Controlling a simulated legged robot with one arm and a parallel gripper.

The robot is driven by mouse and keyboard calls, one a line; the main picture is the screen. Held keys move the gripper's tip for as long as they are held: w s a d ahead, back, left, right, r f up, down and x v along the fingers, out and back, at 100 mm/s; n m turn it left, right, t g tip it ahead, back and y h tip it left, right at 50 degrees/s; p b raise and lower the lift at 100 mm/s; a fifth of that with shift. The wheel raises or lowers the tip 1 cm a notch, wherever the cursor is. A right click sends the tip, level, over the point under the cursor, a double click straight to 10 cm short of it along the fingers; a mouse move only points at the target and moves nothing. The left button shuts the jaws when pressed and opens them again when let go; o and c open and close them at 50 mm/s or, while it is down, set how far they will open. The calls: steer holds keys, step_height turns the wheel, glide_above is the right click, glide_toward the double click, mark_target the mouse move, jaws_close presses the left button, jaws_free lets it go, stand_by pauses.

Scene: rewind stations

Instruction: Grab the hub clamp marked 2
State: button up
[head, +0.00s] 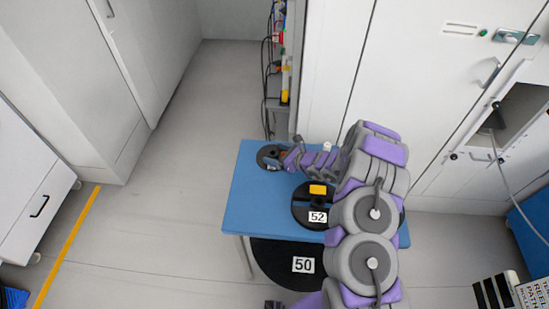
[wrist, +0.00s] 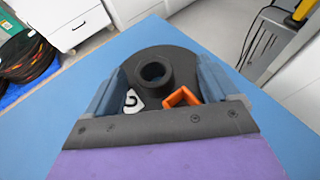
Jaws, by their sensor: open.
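A black round hub clamp (head: 266,153) lies at the far left corner of the blue table (head: 240,200). In the wrist view the clamp (wrist: 152,74) shows a raised hollow hub, an orange bracket (wrist: 181,97) and a white label (wrist: 132,101). The label is partly hidden and its mark is hard to read. My gripper (head: 284,157) reaches over the clamp from the right. In the wrist view my gripper (wrist: 161,66) is open, with one blue-grey finger on each side of the hub. I cannot tell whether the fingers touch it.
A black disc marked 52 (head: 305,213) with a yellow block stands on the table beside my arm. A larger disc marked 50 (head: 280,262) is lower, in front of the table. A small white object (head: 327,146) is near my gripper. Open floor (head: 165,180) lies left.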

steer(key=shift+c, duration=0.3)
steer(key=c, duration=1.6)
steer(key=shift+o, duration=0.2)
